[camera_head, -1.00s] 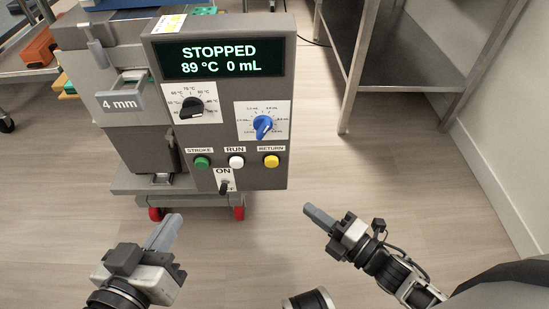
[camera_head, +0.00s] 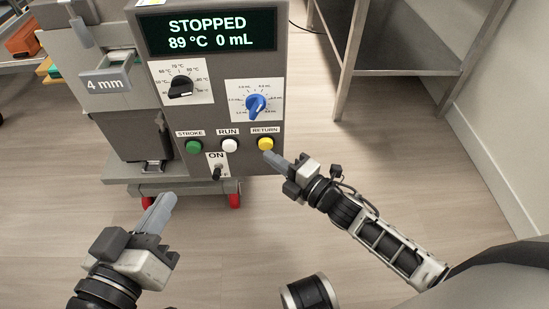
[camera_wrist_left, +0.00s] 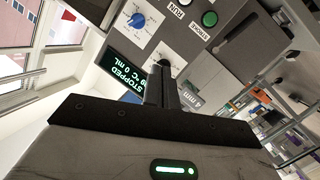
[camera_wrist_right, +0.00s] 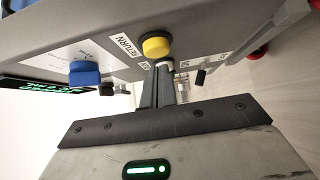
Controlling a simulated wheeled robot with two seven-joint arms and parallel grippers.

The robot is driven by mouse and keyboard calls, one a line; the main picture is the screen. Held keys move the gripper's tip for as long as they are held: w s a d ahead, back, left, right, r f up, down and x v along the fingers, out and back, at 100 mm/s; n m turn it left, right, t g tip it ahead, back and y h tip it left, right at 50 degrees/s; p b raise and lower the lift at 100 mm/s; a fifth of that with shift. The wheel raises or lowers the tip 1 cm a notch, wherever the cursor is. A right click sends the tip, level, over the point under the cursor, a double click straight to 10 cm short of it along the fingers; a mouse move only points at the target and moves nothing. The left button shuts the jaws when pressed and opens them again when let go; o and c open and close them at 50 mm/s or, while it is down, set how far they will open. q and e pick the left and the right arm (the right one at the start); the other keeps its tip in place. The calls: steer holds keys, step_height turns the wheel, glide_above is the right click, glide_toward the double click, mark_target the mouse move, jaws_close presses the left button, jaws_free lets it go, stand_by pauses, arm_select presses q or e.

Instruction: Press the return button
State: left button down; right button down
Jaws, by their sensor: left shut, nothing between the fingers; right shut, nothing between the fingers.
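The yellow return button (camera_head: 265,143) sits at the lower right of the grey control panel (camera_head: 240,160), under its RETURN label. The display (camera_head: 208,32) reads STOPPED, 89 °C, 0 mL. My right gripper (camera_head: 268,156) is shut and empty, its fingertips just below the button in the head view. In the right wrist view the yellow button (camera_wrist_right: 155,45) is just beyond the fingertips (camera_wrist_right: 163,66); I cannot tell whether they touch. My left gripper (camera_head: 168,200) is shut and empty, low in front of the machine and apart from it.
The white run button (camera_head: 230,145) and green stroke button (camera_head: 193,147) are left of the return button. The ON switch (camera_head: 217,172) is below, and the blue knob (camera_head: 256,104) above. A metal table (camera_head: 400,62) stands at the right; the floor between is clear.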

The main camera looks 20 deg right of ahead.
arm_select(q)
steer(key=shift+w+r, duration=0.15)
steer(key=shift+r, duration=0.4)
arm_select(e)
steer(key=shift+w+d, duration=0.15)
steer(key=shift+w, duration=0.45)
